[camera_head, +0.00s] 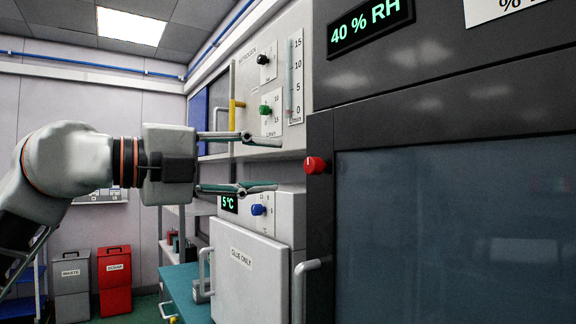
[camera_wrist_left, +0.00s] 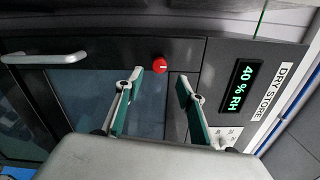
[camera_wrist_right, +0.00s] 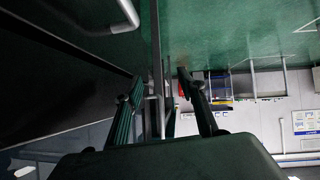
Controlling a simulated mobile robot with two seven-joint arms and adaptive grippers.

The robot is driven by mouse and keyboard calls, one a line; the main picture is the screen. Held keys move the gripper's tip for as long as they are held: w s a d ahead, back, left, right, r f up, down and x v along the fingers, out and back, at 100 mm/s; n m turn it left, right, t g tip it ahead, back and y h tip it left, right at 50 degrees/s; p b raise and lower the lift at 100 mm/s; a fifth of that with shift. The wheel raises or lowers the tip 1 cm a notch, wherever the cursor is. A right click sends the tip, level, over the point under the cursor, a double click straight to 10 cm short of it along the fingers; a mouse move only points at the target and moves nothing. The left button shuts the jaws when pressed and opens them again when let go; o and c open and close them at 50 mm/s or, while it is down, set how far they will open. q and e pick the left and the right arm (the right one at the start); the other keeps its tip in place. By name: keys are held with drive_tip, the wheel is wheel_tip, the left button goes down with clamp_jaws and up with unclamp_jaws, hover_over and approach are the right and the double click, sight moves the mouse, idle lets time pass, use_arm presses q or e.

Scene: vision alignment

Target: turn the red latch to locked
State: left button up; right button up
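The red latch (camera_head: 315,165) is a round red knob with a white mark, on the dark frame of the dry store cabinet, left of its glass door. In the left wrist view the latch (camera_wrist_left: 159,65) sits just beyond the fingertips, nearer the left finger. My left gripper (camera_head: 278,164) is open and empty, its fingers one above the other, pointing at the latch from the left and apart from it. My left gripper (camera_wrist_left: 160,82) also shows with its fingers spread. My right gripper (camera_wrist_right: 155,80) is open and empty, away from the latch; it is not in the head view.
The dark cabinet has a 40 % RH display (camera_head: 370,24) and a door handle (camera_head: 303,290). Left of it are a nitrogen panel (camera_head: 245,90) with knobs and a yellow lever, and a white glue fridge (camera_head: 240,275) with a blue knob. Grey and red bins (camera_head: 114,280) stand at the back.

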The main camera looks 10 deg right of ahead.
use_arm(q)
drive_tip(key=v, duration=0.3)
drive_tip(key=shift+s+a, duration=0.15)
drive_tip(key=shift+a, duration=0.15)
